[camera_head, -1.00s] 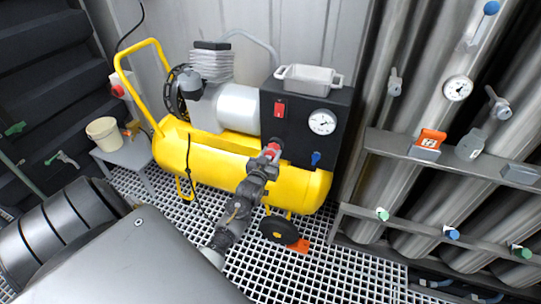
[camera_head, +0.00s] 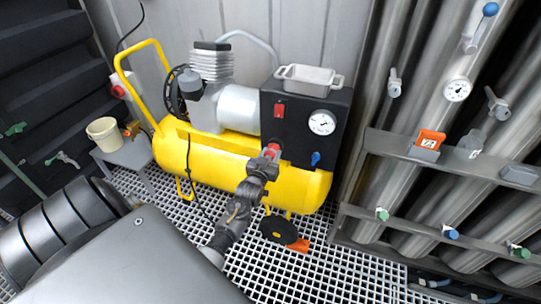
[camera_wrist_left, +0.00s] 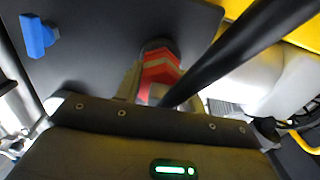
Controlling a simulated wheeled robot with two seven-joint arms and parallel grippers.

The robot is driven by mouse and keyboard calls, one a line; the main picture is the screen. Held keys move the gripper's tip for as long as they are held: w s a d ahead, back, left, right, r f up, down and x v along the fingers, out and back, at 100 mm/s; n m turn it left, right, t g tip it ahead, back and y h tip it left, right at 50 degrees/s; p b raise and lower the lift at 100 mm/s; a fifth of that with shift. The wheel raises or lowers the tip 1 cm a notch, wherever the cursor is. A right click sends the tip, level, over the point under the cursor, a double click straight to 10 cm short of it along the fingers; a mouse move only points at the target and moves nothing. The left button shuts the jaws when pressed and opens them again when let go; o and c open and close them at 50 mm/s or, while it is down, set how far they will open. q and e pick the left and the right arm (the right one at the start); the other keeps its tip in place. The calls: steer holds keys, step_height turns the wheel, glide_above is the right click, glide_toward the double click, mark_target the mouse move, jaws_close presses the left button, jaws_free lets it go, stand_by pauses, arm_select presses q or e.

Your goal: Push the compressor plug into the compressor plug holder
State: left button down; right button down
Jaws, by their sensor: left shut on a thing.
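The compressor plug is a small red piece (camera_head: 271,149) with a black cable, in front of the lower left of the compressor's black panel (camera_head: 298,135). My left gripper (camera_head: 267,158) is shut on it and reaches up to the panel from below. In the left wrist view the red plug (camera_wrist_left: 160,68) sits between the fingers, pointing at the dark panel, with the black cable crossing in front. I cannot make out the plug holder, nor tell whether the plug touches or enters it. My right gripper is not in view.
The yellow compressor tank (camera_head: 225,165) lies just below the panel. A red switch (camera_head: 279,110), a gauge (camera_head: 322,122) and a blue knob (camera_head: 315,158) are on the panel. A white tray (camera_head: 308,78) rests on top. Grey vessels with a shelf (camera_head: 480,170) stand at the right.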

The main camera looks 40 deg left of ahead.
arm_select(q)
steer(key=shift+w+a, duration=0.15)
steer(key=shift+w, duration=0.2)
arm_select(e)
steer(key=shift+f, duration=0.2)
arm_select(q)
steer(key=c, duration=0.8)
jaws_free()
steer(key=v, duration=1)
steer(key=shift+s+d, duration=0.25)
steer(key=shift+s, duration=0.1)
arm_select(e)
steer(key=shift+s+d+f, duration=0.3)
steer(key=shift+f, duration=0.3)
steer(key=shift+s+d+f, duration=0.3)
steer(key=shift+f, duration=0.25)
